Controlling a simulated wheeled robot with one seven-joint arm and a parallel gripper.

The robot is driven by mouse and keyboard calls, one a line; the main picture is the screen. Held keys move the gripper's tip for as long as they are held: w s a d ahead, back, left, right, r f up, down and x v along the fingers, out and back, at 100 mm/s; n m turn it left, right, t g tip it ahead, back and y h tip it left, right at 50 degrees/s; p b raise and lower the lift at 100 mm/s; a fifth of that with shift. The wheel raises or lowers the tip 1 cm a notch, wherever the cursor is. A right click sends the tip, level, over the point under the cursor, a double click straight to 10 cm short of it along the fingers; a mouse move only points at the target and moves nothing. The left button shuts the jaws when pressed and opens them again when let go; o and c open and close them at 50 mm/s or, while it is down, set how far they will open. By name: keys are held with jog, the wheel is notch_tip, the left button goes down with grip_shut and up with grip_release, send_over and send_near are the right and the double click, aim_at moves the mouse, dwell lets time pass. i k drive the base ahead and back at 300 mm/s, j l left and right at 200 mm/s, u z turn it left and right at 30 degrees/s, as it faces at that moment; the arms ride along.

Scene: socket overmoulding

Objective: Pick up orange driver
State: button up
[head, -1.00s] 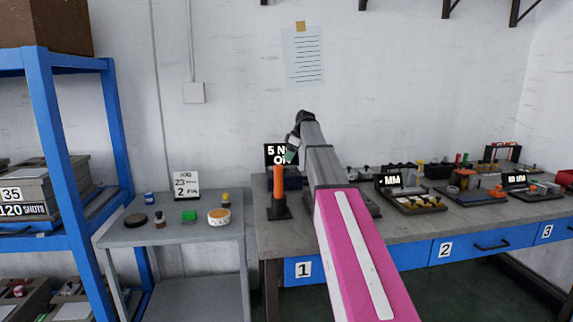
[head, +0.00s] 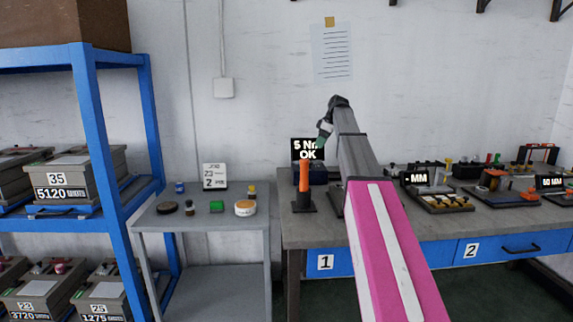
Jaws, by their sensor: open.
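The orange driver (head: 304,177) stands upright in a dark stand at the left end of the grey workbench (head: 400,228). Behind it is a small dark display (head: 307,150) reading "5 Nm OK". My arm, pink and grey, reaches from the lower right up over the bench. My gripper (head: 322,138) is at its far end, above and slightly right of the driver in the picture. It looks apart from the driver and holds nothing that I can see. Its fingers are small and partly hidden by the arm, so their detail is hard to make out.
A low grey side table (head: 160,220) with small jars, a green block and a sign stands left of the bench. A blue shelf (head: 105,160) with boxes is farther left. Gauges and trays (head: 446,203) fill the bench right of my arm.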

aim_at(304, 162)
jog(key=k, duration=1.4)
